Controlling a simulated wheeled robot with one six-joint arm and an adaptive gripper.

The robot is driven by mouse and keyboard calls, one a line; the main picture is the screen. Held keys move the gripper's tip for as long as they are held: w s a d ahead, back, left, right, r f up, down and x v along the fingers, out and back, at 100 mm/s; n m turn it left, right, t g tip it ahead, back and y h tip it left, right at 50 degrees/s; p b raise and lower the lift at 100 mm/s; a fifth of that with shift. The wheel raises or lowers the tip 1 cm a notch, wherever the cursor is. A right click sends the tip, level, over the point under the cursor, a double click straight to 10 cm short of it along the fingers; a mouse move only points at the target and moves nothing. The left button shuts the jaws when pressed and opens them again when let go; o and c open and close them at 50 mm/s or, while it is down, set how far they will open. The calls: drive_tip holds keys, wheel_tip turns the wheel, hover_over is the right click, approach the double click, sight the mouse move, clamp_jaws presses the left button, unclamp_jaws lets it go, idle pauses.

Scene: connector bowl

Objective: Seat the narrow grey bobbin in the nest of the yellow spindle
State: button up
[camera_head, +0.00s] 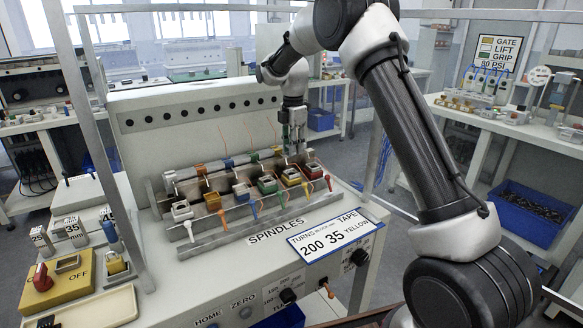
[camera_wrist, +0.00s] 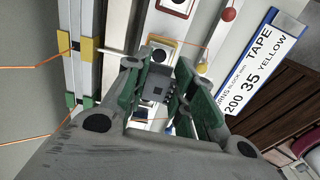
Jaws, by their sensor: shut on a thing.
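My gripper (camera_head: 294,147) hangs, pointing down, above the back of the spindle row at its right end. In the wrist view its green-padded fingers (camera_wrist: 162,96) are shut on a small grey bobbin (camera_wrist: 157,88). In the head view I cannot make out the bobbin. The yellow spindle (camera_head: 291,176) is second from the right in the row, between the green and red ones. In the wrist view its pale square nest (camera_wrist: 161,53) lies just beyond the bobbin, beside a yellow knob (camera_wrist: 202,68). The bobbin looks apart from the nest, though its height is hard to judge.
Close neighbours are the green spindle (camera_head: 267,185) and red spindle (camera_head: 312,170), with coloured levers in front. A rail with coloured clips (camera_head: 225,163) runs behind. The label (camera_head: 336,233) reads 200, 35, YELLOW. A yellow board (camera_head: 45,290) and cream tray (camera_head: 105,309) lie left.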

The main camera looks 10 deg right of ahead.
sight(293, 173)
wheel_tip(293, 173, down, 7)
idle(0.3)
drive_tip(key=shift+f, duration=0.1)
drive_tip(key=o, duration=0.9)
drive_tip(key=shift+c, duration=0.2)
wheel_tip(293, 173, up, 8)
drive_tip(key=shift+f, duration=0.1)
